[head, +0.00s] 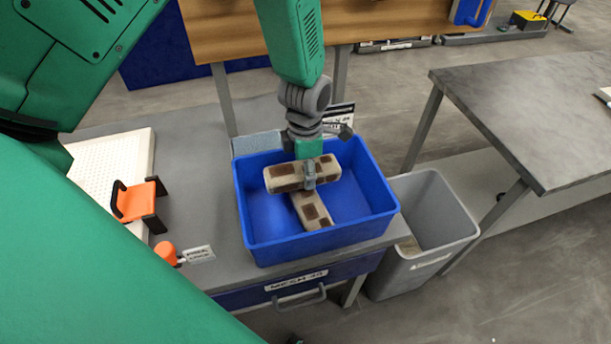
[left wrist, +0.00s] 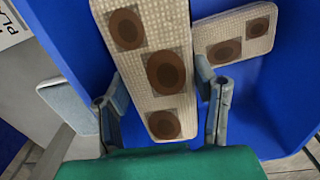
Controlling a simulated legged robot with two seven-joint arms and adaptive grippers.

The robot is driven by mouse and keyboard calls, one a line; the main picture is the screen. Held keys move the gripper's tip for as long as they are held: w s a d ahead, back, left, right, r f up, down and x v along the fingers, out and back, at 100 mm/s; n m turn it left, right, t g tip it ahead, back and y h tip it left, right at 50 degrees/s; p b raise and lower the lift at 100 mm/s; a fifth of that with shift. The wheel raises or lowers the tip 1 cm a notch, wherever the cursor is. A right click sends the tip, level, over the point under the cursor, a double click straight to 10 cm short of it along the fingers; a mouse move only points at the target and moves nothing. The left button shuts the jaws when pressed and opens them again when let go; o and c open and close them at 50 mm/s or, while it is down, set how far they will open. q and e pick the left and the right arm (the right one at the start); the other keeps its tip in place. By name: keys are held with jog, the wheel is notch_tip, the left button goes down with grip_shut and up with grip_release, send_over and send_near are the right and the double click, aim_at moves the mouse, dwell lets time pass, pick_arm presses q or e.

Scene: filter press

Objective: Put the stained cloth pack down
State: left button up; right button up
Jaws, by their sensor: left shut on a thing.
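My left gripper (head: 309,176) is shut on a stained cloth pack (head: 285,177), a beige block with brown spots. It holds the pack inside or just above a blue bin (head: 258,246) on the grey bench. A second stained pack (head: 313,213) lies in the bin below, partly hidden by the held one. In the left wrist view the held pack (left wrist: 152,60) sits between the two fingers (left wrist: 160,103), and the other pack (left wrist: 236,37) shows to the right. I cannot tell whether the two packs touch. My right gripper is not in view.
A grey waste bin (head: 437,217) stands right of the bench. A white perforated tray (head: 105,158) and an orange-and-black holder (head: 138,201) are on the left. A grey table (head: 530,115) is at the right. The bin floor has free room around the packs.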

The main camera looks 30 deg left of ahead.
pick_arm(q)
jog(key=shift+d+f, duration=0.35)
jog(key=shift+f, duration=0.35)
jog(key=shift+d+f, duration=0.25)
jog(key=shift+d, duration=0.1)
jog(key=shift+s+d, duration=0.1)
jog(key=shift+d, duration=0.2)
jog(key=shift+a+f, duration=0.15)
jog(key=shift+a, duration=0.2)
jog(key=o, duration=1.2)
jog(key=shift+a, duration=0.6)
jog(key=shift+d+r, duration=0.2)
jog(key=r, duration=0.4)
jog(key=d+r, duration=0.1)
jog(key=r, duration=0.1)
jog(key=shift+d+r, duration=0.1)
jog(key=shift+r, duration=0.3)
jog(key=r, duration=0.2)
jog(key=a+r, duration=0.1)
jog(key=r, duration=0.1)
jog(key=shift+a+r, duration=0.15)
jog(key=shift+r, duration=0.2)
jog(key=shift+d+r, duration=0.15)
jog(key=shift+d, duration=0.3)
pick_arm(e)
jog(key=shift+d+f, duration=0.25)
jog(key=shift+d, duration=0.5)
